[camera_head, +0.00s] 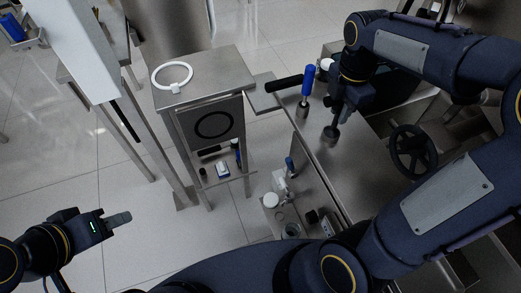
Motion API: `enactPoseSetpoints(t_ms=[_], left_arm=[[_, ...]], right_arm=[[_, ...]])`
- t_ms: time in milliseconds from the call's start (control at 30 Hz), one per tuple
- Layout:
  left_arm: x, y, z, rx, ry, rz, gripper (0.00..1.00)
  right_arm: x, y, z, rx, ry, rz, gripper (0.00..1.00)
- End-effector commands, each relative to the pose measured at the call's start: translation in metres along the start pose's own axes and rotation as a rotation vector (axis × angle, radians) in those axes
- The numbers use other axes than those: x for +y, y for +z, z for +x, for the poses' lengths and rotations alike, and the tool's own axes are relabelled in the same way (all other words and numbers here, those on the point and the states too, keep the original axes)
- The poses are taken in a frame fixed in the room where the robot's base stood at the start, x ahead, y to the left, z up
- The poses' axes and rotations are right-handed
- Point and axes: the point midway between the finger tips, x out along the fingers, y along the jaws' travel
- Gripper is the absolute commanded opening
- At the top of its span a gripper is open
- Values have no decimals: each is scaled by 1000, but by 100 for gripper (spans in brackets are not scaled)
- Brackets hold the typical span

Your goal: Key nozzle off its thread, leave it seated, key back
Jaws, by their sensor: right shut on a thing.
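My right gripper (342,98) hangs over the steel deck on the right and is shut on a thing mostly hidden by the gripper. Just below it stands a short grey round fitting (331,132) with a dark shaft above; it may be the nozzle or the key's end, I cannot tell which. Whether the two touch is unclear. My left gripper (118,218) is low at the left, over bare floor and away from everything. I see its fingers side-on, so their gap does not show. It holds nothing visible.
A blue-handled fitting (307,80) and a black lever (284,83) stand left of my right gripper. A black handwheel (413,150) is to its right. A white ring (172,75) lies on the steel cabinet (225,65). Small parts sit on a lower shelf (240,180).

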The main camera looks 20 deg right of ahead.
Motion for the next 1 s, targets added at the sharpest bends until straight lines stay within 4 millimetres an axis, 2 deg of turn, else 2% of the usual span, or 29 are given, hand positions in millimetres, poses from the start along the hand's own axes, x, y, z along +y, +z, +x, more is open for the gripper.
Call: enactPoseSetpoints(t_ms=[333,800,1000], left_arm=[[1,-1,-2,0,0,0,36],[9,-10,-19,0,0,0,36],[10,-11,-21,0,0,0,36]], right_arm=[[0,0,-2,0,1,0,0],[0,0,-25,0,0,1,0],[0,0,-29,0,0,1,0]])
